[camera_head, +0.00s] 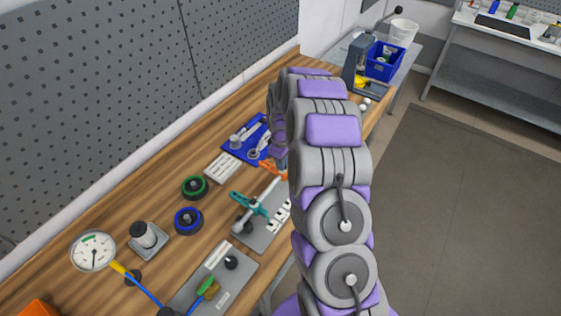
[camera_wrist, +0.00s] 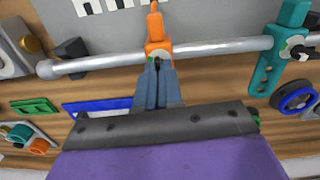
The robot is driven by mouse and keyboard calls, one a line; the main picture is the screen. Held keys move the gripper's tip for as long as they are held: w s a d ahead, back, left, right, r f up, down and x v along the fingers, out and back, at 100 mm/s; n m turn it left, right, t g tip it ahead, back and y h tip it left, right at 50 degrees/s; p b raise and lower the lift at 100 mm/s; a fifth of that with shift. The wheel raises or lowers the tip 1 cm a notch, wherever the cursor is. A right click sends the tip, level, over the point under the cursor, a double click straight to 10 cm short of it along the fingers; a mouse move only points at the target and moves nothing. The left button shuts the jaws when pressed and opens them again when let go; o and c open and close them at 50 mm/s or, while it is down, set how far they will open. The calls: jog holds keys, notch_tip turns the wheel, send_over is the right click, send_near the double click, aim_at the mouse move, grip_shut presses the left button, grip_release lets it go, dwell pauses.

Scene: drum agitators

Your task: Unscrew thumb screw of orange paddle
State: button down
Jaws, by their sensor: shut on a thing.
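The orange paddle (camera_wrist: 155,27) sits on a silver shaft (camera_wrist: 215,47) in the wrist view. Its hub is around the shaft. My gripper (camera_wrist: 157,66) is shut at the near side of the orange hub, on what appears to be the thumb screw, which the fingers mostly hide. A teal paddle (camera_wrist: 270,68) sits on the same shaft to the right, with a dark screw at its side. In the head view the orange paddle (camera_head: 270,167) shows only partly, behind my arm. The teal paddle (camera_head: 248,203) and the shaft (camera_head: 262,200) are clearer there.
A grey plate (camera_head: 262,232) lies under the shaft. Green (camera_head: 195,187) and blue (camera_head: 188,220) ring knobs lie left of it on the wooden bench. A blue tool tray (camera_head: 237,153) lies behind. A gauge (camera_head: 93,250) and cables are at the front left.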

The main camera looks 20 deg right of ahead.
jog(key=n, duration=0.5)
jog(key=shift+s+f+n, duration=0.15)
jog(key=shift+n, duration=0.15)
jog(key=n, duration=0.4)
jog(key=shift+n+p, duration=0.3)
jog(key=shift+p, duration=0.05)
jog(key=shift+n, duration=0.3)
jog(key=c, duration=1.3)
grip_release()
jog(key=shift+d, duration=0.15)
notch_tip(320, 180, up, 17)
jog(key=shift+r+p, duration=0.2)
jog(key=shift+p, duration=0.1)
